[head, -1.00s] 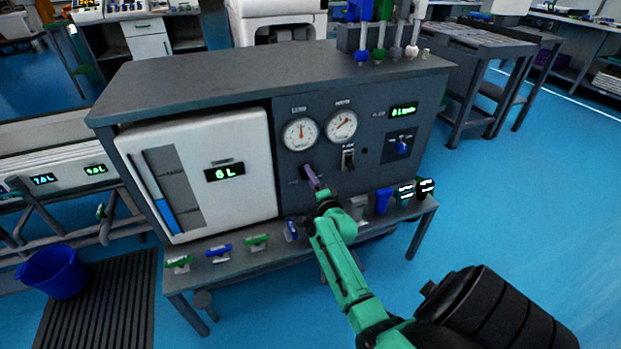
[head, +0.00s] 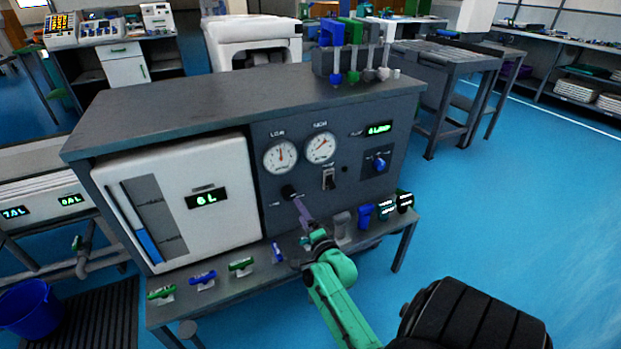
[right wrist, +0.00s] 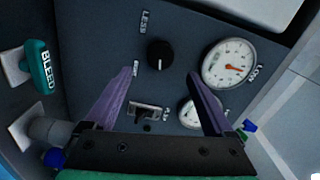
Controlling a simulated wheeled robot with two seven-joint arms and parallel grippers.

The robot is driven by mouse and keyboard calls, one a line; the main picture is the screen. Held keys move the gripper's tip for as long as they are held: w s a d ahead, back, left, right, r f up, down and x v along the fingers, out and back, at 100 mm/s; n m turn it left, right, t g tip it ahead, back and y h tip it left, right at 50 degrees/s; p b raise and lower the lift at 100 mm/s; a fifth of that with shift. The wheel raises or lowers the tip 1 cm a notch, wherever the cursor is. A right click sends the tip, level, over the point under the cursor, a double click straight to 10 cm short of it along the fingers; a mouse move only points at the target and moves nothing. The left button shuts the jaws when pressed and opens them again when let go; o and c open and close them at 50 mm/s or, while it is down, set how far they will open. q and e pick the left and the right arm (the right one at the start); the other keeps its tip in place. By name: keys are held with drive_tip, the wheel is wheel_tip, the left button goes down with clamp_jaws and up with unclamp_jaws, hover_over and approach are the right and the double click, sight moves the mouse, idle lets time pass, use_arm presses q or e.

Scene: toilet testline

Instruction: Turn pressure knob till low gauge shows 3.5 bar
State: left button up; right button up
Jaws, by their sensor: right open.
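The black pressure knob (head: 289,191) is on the dark panel below the white round low gauge (head: 280,157). In the right wrist view the knob (right wrist: 160,54) sits near the top middle, beyond the fingertips, with a "LESS" label near it. The low gauge (right wrist: 230,62) is beside it; its red needle shows, but I cannot read the value surely. In the head view the needle points roughly up. My right gripper (head: 299,206) is in front of the knob. Its purple fingers (right wrist: 160,75) are spread and empty. My left gripper is not in view.
The high gauge (head: 320,147) is right of the low gauge, with a switch (head: 328,179) below it. A blue knob (head: 379,164) is further right. Several coloured valve handles line the bench's front ledge (head: 225,284). A white tank (head: 185,205) reads 6 L.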

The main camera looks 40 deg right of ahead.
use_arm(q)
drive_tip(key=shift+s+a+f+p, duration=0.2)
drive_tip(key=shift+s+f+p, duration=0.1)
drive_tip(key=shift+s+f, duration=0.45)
use_arm(e)
drive_tip(key=v, duration=0.7)
drive_tip(key=shift+s+a, duration=0.1)
